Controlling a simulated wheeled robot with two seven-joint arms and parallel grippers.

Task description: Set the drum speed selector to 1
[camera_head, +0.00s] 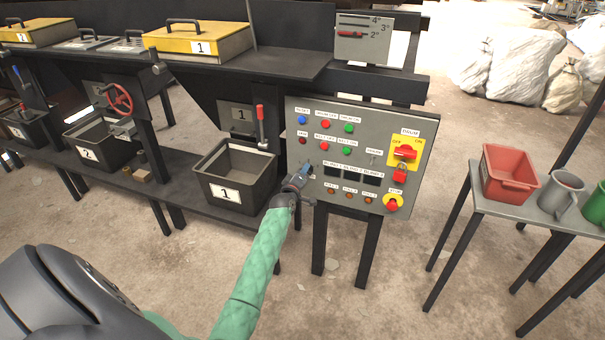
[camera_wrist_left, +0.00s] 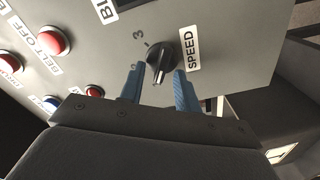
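The grey control panel (camera_head: 300,125) stands right of the centre in the head view. My left gripper (camera_head: 303,172) is at its lower left part and hides the speed selector there. In the left wrist view the selector is a black knob (camera_wrist_left: 161,56) beside a SPEED label (camera_wrist_left: 191,48). My blue left fingertips (camera_wrist_left: 158,88) are open, one on each side of the knob's lower end; contact cannot be told. The knob's white mark faces the bottom of that view. A 3 and a partly hidden 2 show to its left; no 1 is visible. My right gripper is out of view.
Red BELT OFF button (camera_wrist_left: 52,41) and other buttons lie left of the knob. On the panel are a red drum switch (camera_head: 405,152) and a stop button (camera_head: 393,203). Bin 1 (camera_head: 229,192) stands left of my gripper; a side table (camera_head: 485,205) is at right.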

